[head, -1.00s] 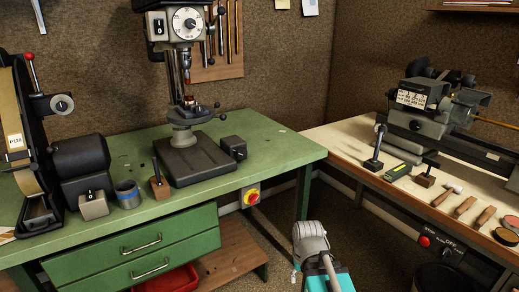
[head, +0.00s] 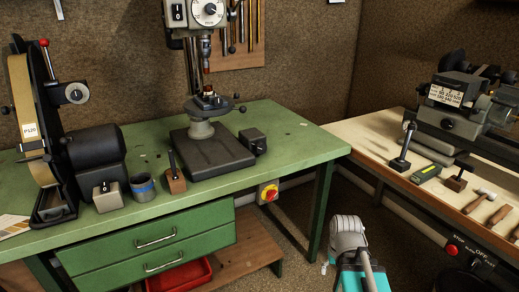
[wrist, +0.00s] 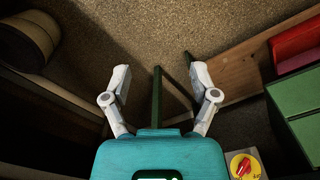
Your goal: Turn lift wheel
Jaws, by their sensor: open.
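No part is clearly marked as a lift wheel, so I cannot tell which one it is. The drill press (head: 209,152) stands on the green bench, with a small black-knobbed handle (head: 240,109) beside its raised table. My gripper (wrist: 160,72) is open and empty in the wrist view, pointing down over the floor. A green bench leg shows between its fingers, apparently beyond them. In the head view my arm is low at the bottom, in front of the bench and apart from both machines; its fingers are hidden there.
The green bench (head: 285,130) has drawers and a red-and-yellow switch (head: 268,193) on its front. A blue-grey cup (head: 143,187) and a lever block (head: 174,177) stand near its front edge. A red bin (head: 180,276) sits below. A lathe bench (head: 365,150) is at the right.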

